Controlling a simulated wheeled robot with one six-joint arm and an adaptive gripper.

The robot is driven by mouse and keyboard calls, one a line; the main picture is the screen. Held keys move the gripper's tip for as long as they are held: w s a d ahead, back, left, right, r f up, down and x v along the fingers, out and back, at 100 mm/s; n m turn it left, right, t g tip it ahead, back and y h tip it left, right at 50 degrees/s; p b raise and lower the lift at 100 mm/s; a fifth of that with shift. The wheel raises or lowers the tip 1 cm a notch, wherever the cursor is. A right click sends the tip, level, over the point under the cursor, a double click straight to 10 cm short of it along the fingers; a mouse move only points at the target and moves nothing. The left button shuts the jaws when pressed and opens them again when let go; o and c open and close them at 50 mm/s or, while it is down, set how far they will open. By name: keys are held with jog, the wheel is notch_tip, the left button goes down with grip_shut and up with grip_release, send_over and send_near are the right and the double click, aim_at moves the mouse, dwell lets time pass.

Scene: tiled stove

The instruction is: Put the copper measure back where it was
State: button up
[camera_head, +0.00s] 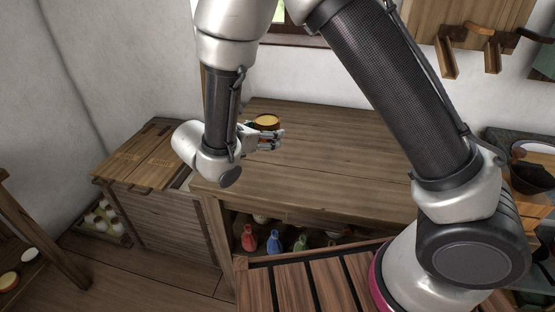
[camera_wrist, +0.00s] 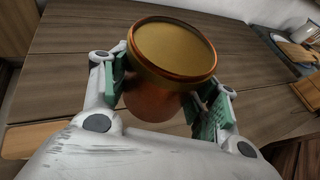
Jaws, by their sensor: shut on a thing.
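The copper measure (camera_wrist: 160,95) is a round copper cup with a broad rim, filled to near the rim with something yellowish-brown or showing a tan inside. My gripper (camera_wrist: 165,100) is shut on its sides, with a green-padded finger on the left and another on the right. In the head view the measure (camera_head: 266,122) shows upright beside my gripper (camera_head: 264,137), over the left part of the wooden table (camera_head: 330,150). I cannot tell whether its base touches the tabletop.
The tabletop around the measure is bare. A slatted wooden chest (camera_head: 150,160) stands to the left. Several coloured bottles (camera_head: 274,241) stand on a shelf under the table. A dark bowl (camera_head: 532,176) is at the far right. Wooden brackets (camera_head: 480,45) hang on the back wall.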

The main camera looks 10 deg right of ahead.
aim_at(266, 171)
notch_tip(266, 171, down, 10)
jog(key=shift+r, duration=0.25)
jog(key=shift+f, duration=0.1)
jog(key=o, duration=1.2)
jog(key=shift+s+a+r, duration=0.1)
jog(key=shift+a+r, duration=0.05)
jog(key=shift+r, duration=0.05)
jog(key=v, duration=1.1)
jog(key=shift+s+a, duration=0.25)
